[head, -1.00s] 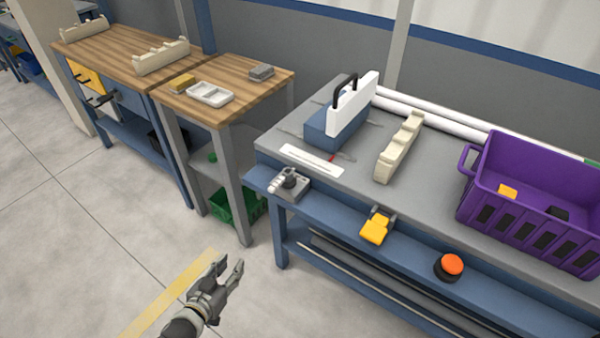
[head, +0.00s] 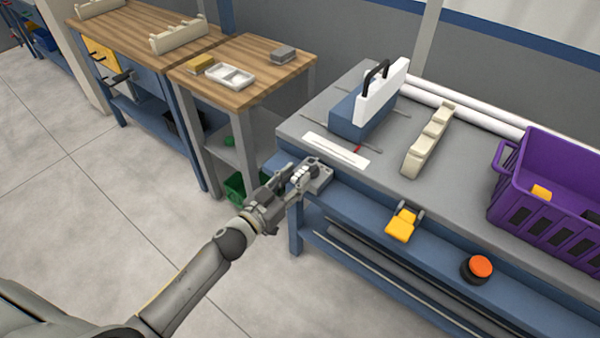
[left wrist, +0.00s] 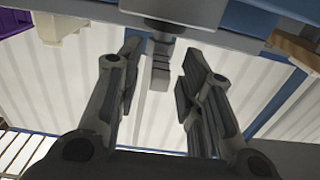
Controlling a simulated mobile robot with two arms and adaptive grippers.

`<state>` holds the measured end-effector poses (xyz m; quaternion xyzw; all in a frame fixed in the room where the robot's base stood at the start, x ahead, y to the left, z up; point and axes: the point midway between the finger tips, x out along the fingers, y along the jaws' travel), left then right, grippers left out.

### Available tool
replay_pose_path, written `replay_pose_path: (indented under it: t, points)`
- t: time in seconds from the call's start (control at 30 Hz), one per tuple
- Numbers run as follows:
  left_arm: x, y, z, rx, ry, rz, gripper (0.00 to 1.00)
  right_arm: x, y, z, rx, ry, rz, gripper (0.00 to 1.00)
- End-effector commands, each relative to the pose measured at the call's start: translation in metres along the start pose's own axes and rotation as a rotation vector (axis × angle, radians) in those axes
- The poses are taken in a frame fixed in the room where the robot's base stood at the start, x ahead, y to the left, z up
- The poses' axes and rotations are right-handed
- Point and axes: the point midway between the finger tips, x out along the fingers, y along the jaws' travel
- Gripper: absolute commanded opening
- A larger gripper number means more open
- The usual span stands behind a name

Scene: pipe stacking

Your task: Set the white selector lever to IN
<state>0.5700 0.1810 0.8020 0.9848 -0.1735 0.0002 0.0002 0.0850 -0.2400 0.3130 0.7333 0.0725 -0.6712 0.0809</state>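The selector (head: 318,180) is a grey block on the front left corner of the blue-edged bench. Its white ribbed lever (head: 302,174) points left, towards my left gripper. My left gripper (head: 285,187) has reached the selector from the left and partly hides it. In the left wrist view, the left gripper (left wrist: 160,68) is open, with a finger on each side of the lever (left wrist: 160,72), which looks grey there. Gaps show between lever and fingers. The IN marking cannot be read. My right gripper is out of view.
The bench top carries a blue and white device with a black handle (head: 368,100), a cream notched rack (head: 428,142) and a purple crate (head: 545,195). A yellow pedal-like part (head: 402,224) and an orange button (head: 481,266) sit along the front edge. A wooden table (head: 255,65) stands left.

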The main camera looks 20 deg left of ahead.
Motion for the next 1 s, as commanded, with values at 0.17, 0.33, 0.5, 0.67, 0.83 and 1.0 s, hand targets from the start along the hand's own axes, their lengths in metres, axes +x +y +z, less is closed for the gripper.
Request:
replay_pose_path:
  t: [0.17,0.33,0.5,0.67,0.83,1.0]
  points:
    - [0.019,0.000,0.000,0.000,0.000,0.000,0.35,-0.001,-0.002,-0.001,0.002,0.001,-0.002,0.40]
    - [0.025,0.000,0.001,-0.001,-0.001,0.000,0.35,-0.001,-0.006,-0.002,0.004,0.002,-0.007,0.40]
    - [0.025,0.000,0.001,-0.001,-0.001,0.000,0.35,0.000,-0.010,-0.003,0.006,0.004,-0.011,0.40]
    - [0.025,0.000,0.001,0.000,-0.001,0.000,0.21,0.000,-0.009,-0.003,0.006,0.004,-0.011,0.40]
    - [0.024,0.000,0.001,0.000,-0.001,0.000,0.00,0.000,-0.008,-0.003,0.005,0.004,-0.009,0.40]
    - [0.024,0.000,0.001,0.000,-0.001,0.000,0.00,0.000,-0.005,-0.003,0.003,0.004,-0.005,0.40]
